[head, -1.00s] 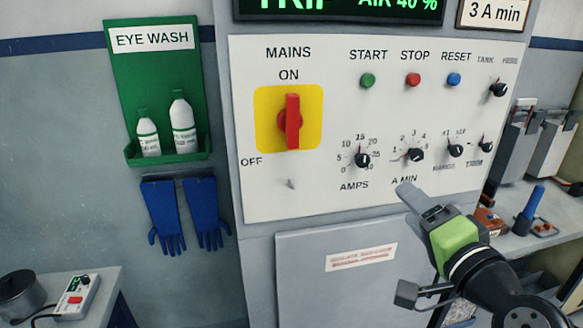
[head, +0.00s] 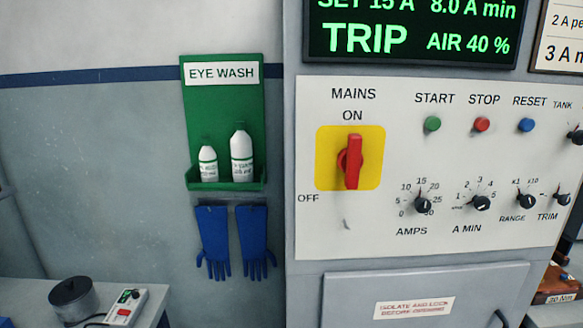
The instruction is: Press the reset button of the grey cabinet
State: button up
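The grey cabinet's pale control panel (head: 400,240) fills the right side of the head view. The blue reset button (head: 526,125) sits under the word RESET at its upper right. The red stop button (head: 481,124) and green start button (head: 432,124) are in the same row to its left. A red mains switch handle (head: 350,161) stands upright on a yellow plate, towards ON. The display (head: 410,30) above reads TRIP and AIR 40 %. My gripper is out of view.
Below the buttons are several black knobs, among them the amps knob (head: 421,205). A green eye wash holder (head: 222,120) and blue gloves (head: 212,240) hang on the wall to the left. A bench (head: 150,290) with a dark pot (head: 73,298) is at the lower left.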

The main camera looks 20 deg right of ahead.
aim_at(526, 125)
jog(key=z, duration=1.2)
